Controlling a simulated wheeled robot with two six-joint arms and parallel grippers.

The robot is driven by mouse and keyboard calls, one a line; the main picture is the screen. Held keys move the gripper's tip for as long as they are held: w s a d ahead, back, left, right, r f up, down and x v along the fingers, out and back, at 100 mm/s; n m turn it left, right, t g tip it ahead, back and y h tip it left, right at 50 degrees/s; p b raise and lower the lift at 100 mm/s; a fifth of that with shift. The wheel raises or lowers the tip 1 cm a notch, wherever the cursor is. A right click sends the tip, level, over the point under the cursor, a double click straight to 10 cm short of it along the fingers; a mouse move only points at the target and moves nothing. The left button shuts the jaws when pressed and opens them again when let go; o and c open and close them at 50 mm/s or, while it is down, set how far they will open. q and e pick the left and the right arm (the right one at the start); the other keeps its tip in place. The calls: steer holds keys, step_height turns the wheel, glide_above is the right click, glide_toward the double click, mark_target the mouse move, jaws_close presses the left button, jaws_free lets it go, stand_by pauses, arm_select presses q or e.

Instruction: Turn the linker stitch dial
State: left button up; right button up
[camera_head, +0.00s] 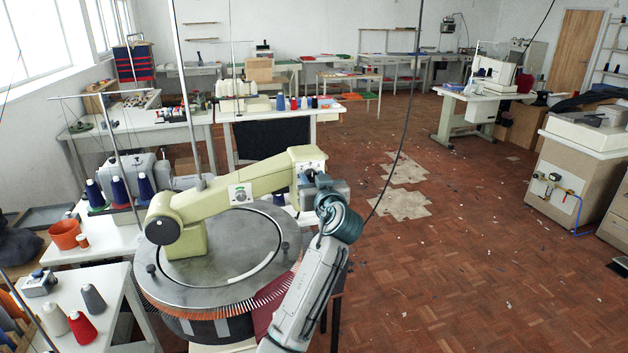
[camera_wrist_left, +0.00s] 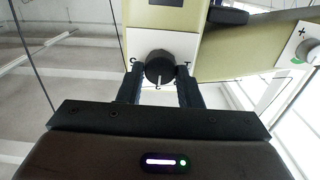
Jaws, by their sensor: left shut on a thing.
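The linker (camera_head: 235,185) is a pale green machine with an arm over a round grey plate. The stitch dial (camera_wrist_left: 160,68) is a black round knob on a white lettered panel at the head end of that arm. A white mark on the dial points down in the left wrist view. My left gripper (camera_head: 314,182) is at the head end of the linker arm; in the left wrist view its two dark fingers (camera_wrist_left: 160,82) stand on either side of the dial, shut on it. The dial is hidden in the head view. My right gripper is not in view.
A second dial (camera_head: 240,194) sits on the side of the linker arm, also at the right in the left wrist view (camera_wrist_left: 309,50). Thread cones (camera_head: 118,189) and an orange pot (camera_head: 65,234) stand on tables at the left. The floor at the right is mostly free.

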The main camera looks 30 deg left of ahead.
arm_select(q)
steer(key=m, duration=0.3)
steer(key=shift+m, duration=0.4)
steer(key=m+p, duration=0.2)
steer(key=m, duration=0.2)
steer(key=shift+w+d+m, duration=0.1)
steer(key=shift+m, duration=0.3)
steer(key=o, duration=1)
steer(key=shift+c, duration=0.2)
steer(key=shift+d+f, duration=0.1)
